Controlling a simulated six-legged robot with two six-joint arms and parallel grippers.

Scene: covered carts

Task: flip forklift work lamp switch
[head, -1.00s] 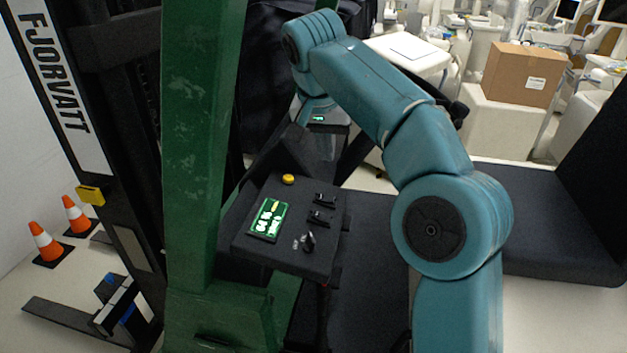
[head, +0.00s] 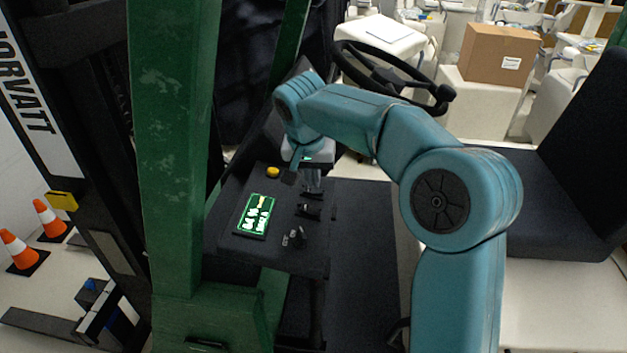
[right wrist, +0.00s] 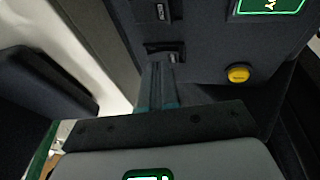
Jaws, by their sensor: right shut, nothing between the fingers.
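The forklift's dark control panel (head: 265,255) carries two black switches, a far one (head: 312,195) and a near one (head: 308,211). In the right wrist view the far switch (right wrist: 165,48) lies just beyond my fingertips, and the near switch (right wrist: 150,12) is at the top edge. Their labels are too small to read. My right gripper (head: 313,186) is shut and empty, pointing down at the far switch. Its fingers (right wrist: 158,66) seem to be at or touching the switch's edge; contact is unclear. I cannot tell which switch is the work lamp's. My left gripper is out of view.
A yellow button (head: 273,171), a lit green display (head: 256,214) and a key-like knob (head: 295,238) share the panel. A green post (head: 172,150) stands left, a steering wheel (head: 440,95) behind my right arm, and a black seat (head: 570,180) at right.

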